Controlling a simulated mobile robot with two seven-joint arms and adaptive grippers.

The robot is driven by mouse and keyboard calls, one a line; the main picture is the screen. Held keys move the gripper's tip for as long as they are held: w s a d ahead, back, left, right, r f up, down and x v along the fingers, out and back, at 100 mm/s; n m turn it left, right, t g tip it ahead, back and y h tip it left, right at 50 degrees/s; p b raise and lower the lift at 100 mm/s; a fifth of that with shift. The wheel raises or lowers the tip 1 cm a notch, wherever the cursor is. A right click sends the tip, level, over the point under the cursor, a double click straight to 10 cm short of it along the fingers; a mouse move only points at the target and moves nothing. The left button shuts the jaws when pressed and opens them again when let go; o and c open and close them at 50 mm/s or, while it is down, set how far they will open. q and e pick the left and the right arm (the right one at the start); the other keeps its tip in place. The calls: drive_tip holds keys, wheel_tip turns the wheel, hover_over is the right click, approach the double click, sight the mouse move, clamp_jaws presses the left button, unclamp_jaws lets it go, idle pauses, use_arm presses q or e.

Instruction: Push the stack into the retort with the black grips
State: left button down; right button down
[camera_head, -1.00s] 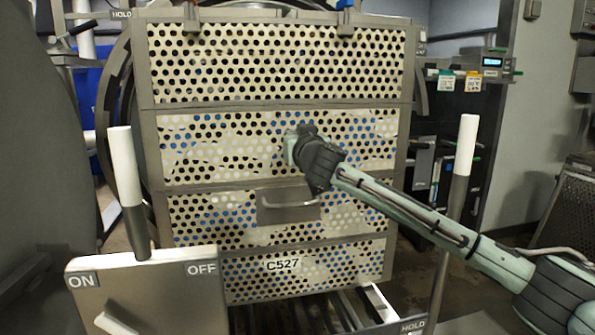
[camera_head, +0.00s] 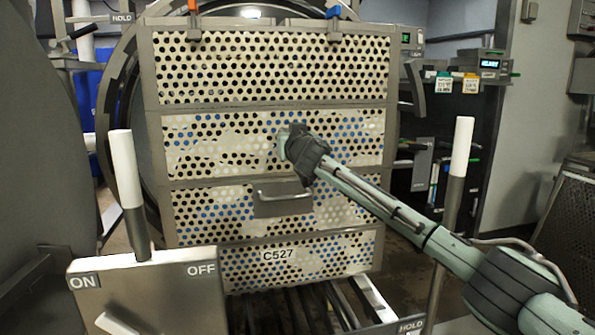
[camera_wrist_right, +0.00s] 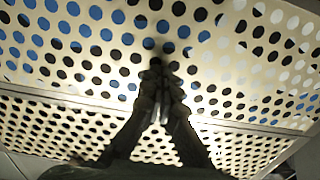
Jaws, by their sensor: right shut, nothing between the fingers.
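The stack (camera_head: 270,135) is several perforated cream panels in grey frames, upright, with a handled plate (camera_head: 283,197) and the label C527. It stands on rails (camera_head: 300,308) before the round retort opening (camera_head: 120,90), whose rim shows around it; how deep it sits is hidden. My right gripper (camera_head: 284,144) is shut and empty, its tips at the second panel from the top, seemingly touching it. In the right wrist view its closed fingers (camera_wrist_right: 160,75) point at the perforated face. My left gripper is not in view. Two upright levers in front have white grips.
The left lever (camera_head: 128,190) and right lever (camera_head: 459,175) flank the rails. An ON/OFF panel (camera_head: 150,290) stands at front left. A dark rack with tags (camera_head: 465,110) is at right, and another perforated stack (camera_head: 565,230) is at the right edge.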

drive_tip(key=shift+x, duration=1.9)
drive_tip(key=shift+s, duration=0.1)
drive_tip(key=v, duration=0.9)
drive_tip(key=shift+s+f, duration=0.1)
drive_tip(key=shift+f, duration=0.05)
